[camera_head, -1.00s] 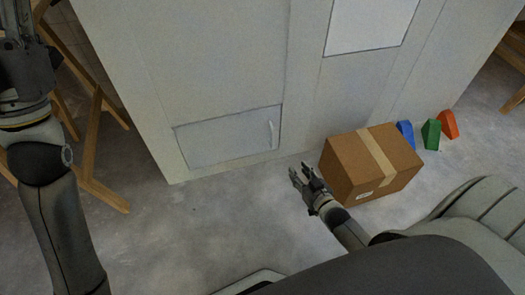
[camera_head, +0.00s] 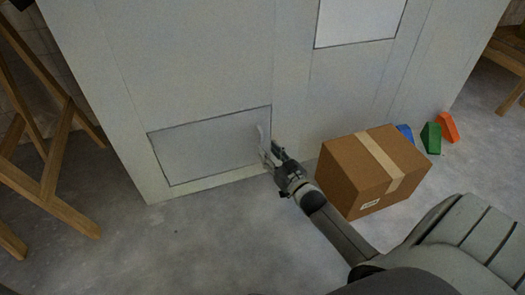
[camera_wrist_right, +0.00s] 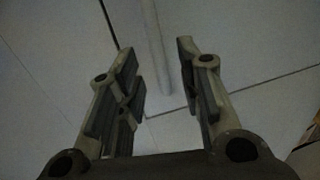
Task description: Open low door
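The low door (camera_head: 205,150) is a grey rectangular panel near the bottom of a large pale wall, and it looks closed. Its upright bar handle (camera_head: 261,137) is near the door's right edge. My right gripper (camera_head: 270,157) is at the handle's lower end, partly hiding it. In the right wrist view the two fingers (camera_wrist_right: 160,90) are open and apart, and the handle (camera_wrist_right: 152,45) shows ahead between them; contact cannot be told. My left gripper is out of view.
A cardboard box (camera_head: 374,169) stands on the floor right of my right arm. Blue, green (camera_head: 431,138) and orange (camera_head: 447,127) wedge blocks lie behind it. A wooden trestle (camera_head: 45,150) stands at the left. A white upper panel (camera_head: 358,20) is above. Floor before the door is clear.

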